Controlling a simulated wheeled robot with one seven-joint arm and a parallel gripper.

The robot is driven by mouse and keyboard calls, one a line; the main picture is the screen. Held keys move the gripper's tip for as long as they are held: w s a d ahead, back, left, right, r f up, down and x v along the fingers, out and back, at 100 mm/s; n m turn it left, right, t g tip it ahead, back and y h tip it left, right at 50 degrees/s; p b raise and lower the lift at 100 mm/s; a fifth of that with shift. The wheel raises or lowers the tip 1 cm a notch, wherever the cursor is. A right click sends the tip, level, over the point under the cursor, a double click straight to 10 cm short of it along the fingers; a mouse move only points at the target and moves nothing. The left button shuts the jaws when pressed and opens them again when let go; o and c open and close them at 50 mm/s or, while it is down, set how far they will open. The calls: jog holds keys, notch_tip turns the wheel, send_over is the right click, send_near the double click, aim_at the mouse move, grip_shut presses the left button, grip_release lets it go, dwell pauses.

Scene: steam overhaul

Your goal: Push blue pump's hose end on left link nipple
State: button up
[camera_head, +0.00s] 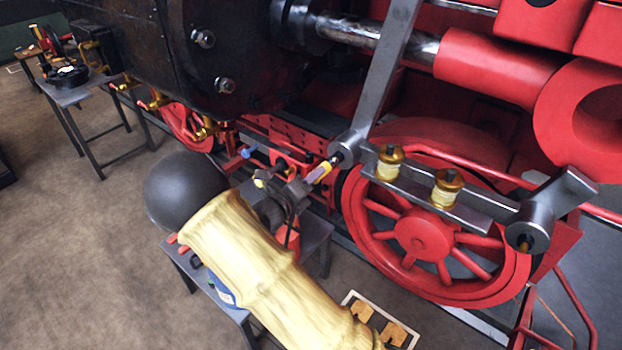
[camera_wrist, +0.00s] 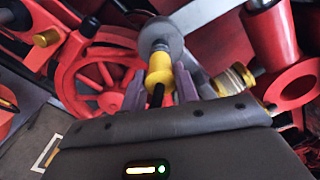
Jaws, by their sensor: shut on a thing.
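My gripper (camera_head: 304,184) is shut on a yellow hose end (camera_head: 319,172). In the wrist view the yellow hose end (camera_wrist: 159,72) sits between the two fingers, with black hose below it. It points at the grey round boss of the left link (camera_head: 348,147), where a dark nipple (camera_head: 337,158) shows. The hose end's tip is at or very close to the nipple; I cannot tell whether it is pushed on. A blue part (camera_head: 221,289), perhaps the blue pump, shows on a small table, mostly hidden by my arm.
A grey bar with two brass-capped oil cups (camera_head: 446,188) runs right to another boss (camera_head: 528,228). A red spoked wheel (camera_head: 420,235) stands behind it. Another table (camera_head: 75,92) stands far left. Floor at left is clear.

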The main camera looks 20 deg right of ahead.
jog(key=shift+w+d, duration=0.1)
jog(key=shift+d, duration=0.1)
jog(key=shift+w+d, duration=0.2)
jog(key=o, duration=1.2)
jog(key=shift+d, duration=0.1)
jog(key=shift+s+a+f, duration=0.1)
jog(key=shift+s+a, duration=0.15)
jog(key=shift+a, duration=0.3)
jog(key=b+v, duration=0.4)
jog(key=v, duration=1.2)
jog(key=shift+s+a+b, duration=0.1)
jog(key=shift+a+b, duration=0.05)
jog(key=shift+b, duration=0.2)
